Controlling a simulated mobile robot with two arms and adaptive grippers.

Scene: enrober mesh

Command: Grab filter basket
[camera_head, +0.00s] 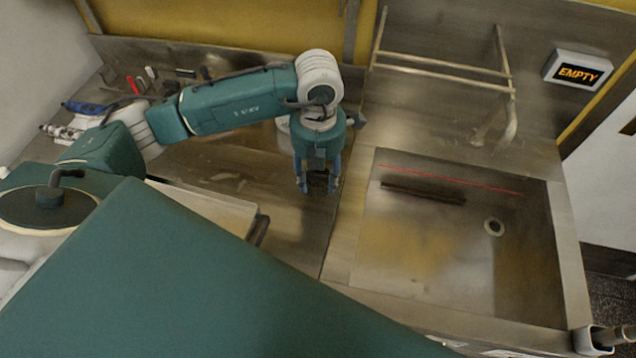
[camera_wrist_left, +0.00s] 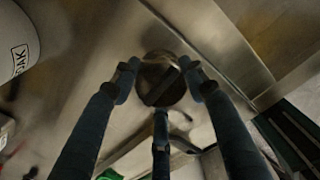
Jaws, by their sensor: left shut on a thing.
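My left gripper (camera_head: 317,188) points down over the steel counter, just left of the sink (camera_head: 365,270). A dark bar crosses that piece. The fingertips touch or nearly touch its rim, and the gripper is shut on it. My right gripper is not in view.
An "EMPTY" sign (camera_head: 578,72) is at the upper right. Tools (camera_head: 140,80) lie at the back left. A tray (camera_head: 215,210) lies left of the gripper.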

